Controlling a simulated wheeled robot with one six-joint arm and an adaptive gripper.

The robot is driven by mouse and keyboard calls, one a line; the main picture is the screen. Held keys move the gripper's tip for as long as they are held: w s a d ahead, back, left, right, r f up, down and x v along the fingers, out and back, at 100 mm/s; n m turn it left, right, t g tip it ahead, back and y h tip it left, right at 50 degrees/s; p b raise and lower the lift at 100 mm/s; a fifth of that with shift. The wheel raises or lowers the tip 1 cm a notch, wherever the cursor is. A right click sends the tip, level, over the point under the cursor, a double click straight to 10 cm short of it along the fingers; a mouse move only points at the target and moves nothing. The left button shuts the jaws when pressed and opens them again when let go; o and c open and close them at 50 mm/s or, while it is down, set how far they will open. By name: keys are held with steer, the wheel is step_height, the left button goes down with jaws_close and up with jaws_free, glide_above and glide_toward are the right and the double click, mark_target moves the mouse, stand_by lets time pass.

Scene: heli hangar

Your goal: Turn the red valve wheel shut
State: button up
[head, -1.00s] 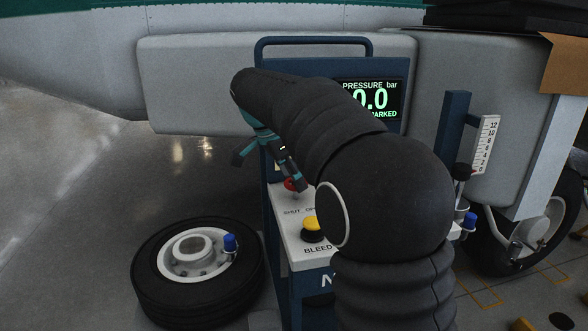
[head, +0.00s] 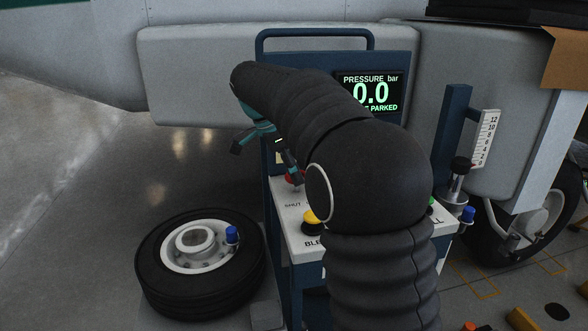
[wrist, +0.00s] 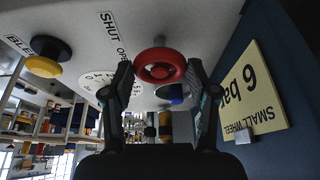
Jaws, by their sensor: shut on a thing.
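The red valve wheel (wrist: 160,66) shows in the wrist view at the tips of my gripper (wrist: 160,78), with one finger on each side of it. My gripper is shut on the wheel. In the head view, only a small part of the red wheel (head: 293,178) shows on the white panel of the blue cart, beside a dark finger. My arm hides much of the panel. The SHUT label shows near the wheel in both views; the wheel's turn angle cannot be told. The pressure display (head: 368,93) reads 0.0 bar, with PARKED below.
A yellow button (head: 313,218) sits near the wheel; it also shows in the wrist view (wrist: 44,66). A yellow plate (wrist: 250,92) reads "6 bar, small wheel". A tyre (head: 200,262) lies on the floor at left. A scale (head: 485,138) stands at right.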

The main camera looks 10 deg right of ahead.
steer(key=o, duration=1.2)
steer(key=shift+c, duration=0.2)
steer(key=v, duration=1.2)
